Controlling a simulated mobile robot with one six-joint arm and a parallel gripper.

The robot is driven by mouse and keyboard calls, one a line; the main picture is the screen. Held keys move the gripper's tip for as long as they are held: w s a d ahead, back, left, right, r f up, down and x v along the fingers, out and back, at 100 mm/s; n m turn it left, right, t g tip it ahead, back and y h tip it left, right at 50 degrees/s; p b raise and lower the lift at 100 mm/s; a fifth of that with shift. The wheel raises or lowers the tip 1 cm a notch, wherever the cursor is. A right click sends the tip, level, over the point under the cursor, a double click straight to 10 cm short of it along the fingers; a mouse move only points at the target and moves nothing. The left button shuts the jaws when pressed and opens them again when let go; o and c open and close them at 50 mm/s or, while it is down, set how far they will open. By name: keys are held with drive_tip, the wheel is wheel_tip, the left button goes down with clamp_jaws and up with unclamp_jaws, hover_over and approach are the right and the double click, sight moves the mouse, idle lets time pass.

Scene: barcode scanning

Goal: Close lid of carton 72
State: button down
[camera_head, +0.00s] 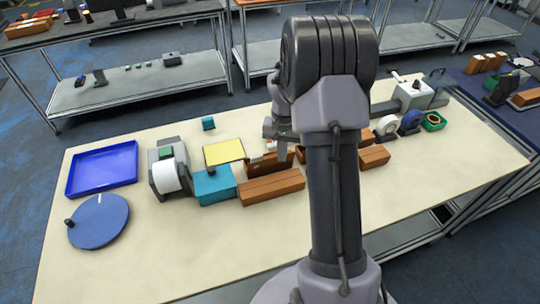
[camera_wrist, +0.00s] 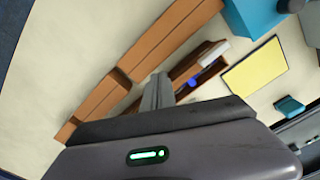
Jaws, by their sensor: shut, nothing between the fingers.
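Several brown cartons stand on the table; no number is readable, so I cannot tell which is carton 72. One carton (camera_head: 258,165) is open, with its lid up, beside my gripper (camera_head: 281,152). In the wrist view this open carton (camera_wrist: 180,73) holds a white item (camera_wrist: 214,51) and a blue item (camera_wrist: 193,83). A closed brown carton (camera_head: 270,187) lies in front of it. My gripper is shut and empty, and its fingers (camera_wrist: 158,92) point down at the open carton's near end. My arm hides part of the row.
A teal box (camera_head: 214,186), a yellow pad (camera_head: 224,151) and a label printer (camera_head: 168,170) stand to the left. A blue tray (camera_head: 102,170) and a round blue turntable (camera_head: 98,221) are further left. Another brown carton (camera_head: 374,157) is right of my arm. The front of the table is clear.

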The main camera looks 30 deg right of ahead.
drive_tip(key=shift+w+d+f+b, duration=0.2)
drive_tip(key=shift+w+f+b, duration=0.15)
drive_tip(key=shift+w+f, duration=0.55)
drive_tip(key=shift+w+d+f+b, duration=0.2)
drive_tip(key=shift+w+f+b, duration=0.15)
drive_tip(key=shift+w+f, duration=0.45)
drive_tip(key=shift+s, duration=0.1)
wheel_tip(320, 180, up, 5)
drive_tip(key=p, duration=0.4)
drive_tip(key=shift+r, duration=0.15)
